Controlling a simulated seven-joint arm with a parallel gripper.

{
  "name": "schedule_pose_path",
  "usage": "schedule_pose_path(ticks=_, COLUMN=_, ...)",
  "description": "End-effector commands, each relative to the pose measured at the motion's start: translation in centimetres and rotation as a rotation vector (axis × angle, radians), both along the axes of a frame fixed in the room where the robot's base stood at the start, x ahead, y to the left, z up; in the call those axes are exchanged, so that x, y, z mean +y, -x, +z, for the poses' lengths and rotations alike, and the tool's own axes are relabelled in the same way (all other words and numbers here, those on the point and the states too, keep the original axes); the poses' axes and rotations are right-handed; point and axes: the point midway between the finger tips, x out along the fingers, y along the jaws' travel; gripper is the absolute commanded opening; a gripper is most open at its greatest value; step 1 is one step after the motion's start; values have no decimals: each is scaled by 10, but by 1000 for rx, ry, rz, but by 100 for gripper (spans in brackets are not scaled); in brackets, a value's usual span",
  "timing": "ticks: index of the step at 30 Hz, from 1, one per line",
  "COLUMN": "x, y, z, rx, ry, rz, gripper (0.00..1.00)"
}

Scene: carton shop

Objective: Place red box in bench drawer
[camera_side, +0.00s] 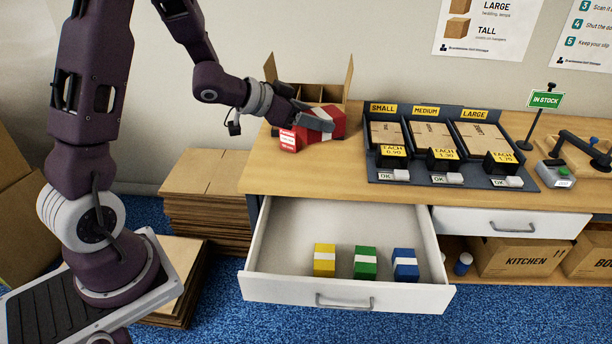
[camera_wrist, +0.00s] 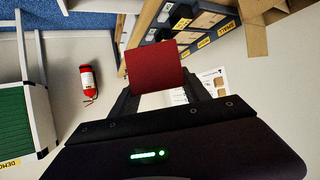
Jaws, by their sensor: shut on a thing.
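The red box (camera_side: 338,121) with a white band is at the left part of the bench top, in front of an open carton. My gripper (camera_side: 314,119) is shut on it, and a finger covers part of it. I cannot tell whether the box touches the bench. In the wrist view the red box (camera_wrist: 153,72) is between the two fingers. The bench drawer (camera_side: 345,290) is pulled open below the bench's left half. Inside, near its front, a yellow box (camera_side: 324,262), a green box (camera_side: 365,264) and a blue box (camera_side: 405,266) stand in a row.
The open carton (camera_side: 335,92) stands behind the red box, and a red-and-white label (camera_side: 288,139) is close by. A dark size rack (camera_side: 376,174) with cartons is to the right. A second drawer (camera_side: 470,221) is shut. The open drawer's rear and middle floor is clear.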

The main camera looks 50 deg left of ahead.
Motion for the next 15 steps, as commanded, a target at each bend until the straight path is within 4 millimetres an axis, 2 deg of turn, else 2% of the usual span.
schedule_pose_path(ticks=3, x=48, y=-35, z=-33, rx=8, ry=-7, rz=52, gripper=11)
schedule_pose_path(ticks=7, x=110, y=-68, z=-80, rx=9, ry=-6, rz=116, gripper=11)
schedule_pose_path(ticks=9, x=143, y=-80, z=-109, rx=8, ry=-1, rz=151, gripper=11)
schedule_pose_path(ticks=12, x=180, y=-88, z=-144, rx=1, ry=8, rz=191, gripper=11)
schedule_pose_path(ticks=15, x=204, y=-91, z=-169, rx=-5, ry=15, rz=221, gripper=11)
